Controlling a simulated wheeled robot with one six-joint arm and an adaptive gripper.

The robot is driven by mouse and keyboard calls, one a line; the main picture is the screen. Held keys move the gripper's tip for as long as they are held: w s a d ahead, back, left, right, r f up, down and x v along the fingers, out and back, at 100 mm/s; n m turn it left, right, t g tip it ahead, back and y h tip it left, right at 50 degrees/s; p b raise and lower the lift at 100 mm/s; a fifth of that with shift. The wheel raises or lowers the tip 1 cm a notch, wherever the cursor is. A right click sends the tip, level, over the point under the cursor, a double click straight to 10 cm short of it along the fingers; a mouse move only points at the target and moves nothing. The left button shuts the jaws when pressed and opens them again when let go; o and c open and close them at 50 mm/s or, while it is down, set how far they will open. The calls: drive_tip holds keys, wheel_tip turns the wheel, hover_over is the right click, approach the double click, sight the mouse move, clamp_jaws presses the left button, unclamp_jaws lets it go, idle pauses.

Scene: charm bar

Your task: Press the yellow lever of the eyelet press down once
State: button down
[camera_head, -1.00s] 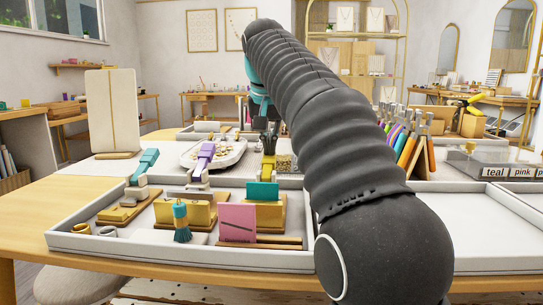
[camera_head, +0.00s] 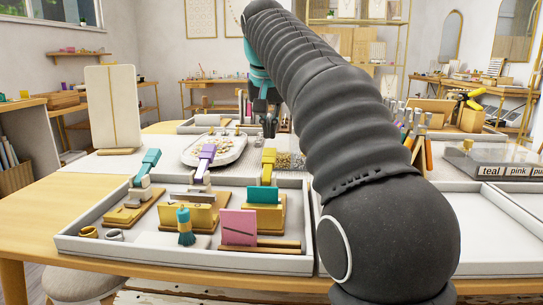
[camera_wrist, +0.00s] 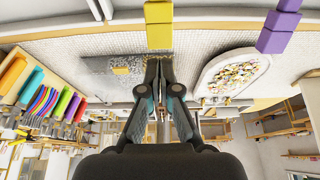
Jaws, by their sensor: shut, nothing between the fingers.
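The eyelet press (camera_head: 293,212) stands in the right part of the white tray, with a yellow lever (camera_head: 268,163) raised at a tilt and a teal block (camera_head: 263,193) at its front. My gripper (camera_head: 268,128) is shut and empty, above and behind the lever's upper end in the head view. In the wrist view, the yellow lever (camera_wrist: 159,25) is straight beyond my closed fingertips (camera_wrist: 160,62). A gap seems to lie between them; contact cannot be made out. My arm covers the area right of the press.
A purple lever (camera_head: 206,158) and a teal lever (camera_head: 148,163) rise to the left in the same tray (camera_head: 85,255). A pink card (camera_head: 239,226) and a teal brush (camera_head: 184,227) are in front. A bead dish (camera_head: 190,152) lies behind. Colourful tools (camera_wrist: 50,100) stand to one side.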

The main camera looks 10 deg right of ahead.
wheel_tip(320, 180, up, 5)
drive_tip(key=shift+r+p, duration=0.15)
drive_tip(key=shift+p, duration=0.2)
idle(0.3)
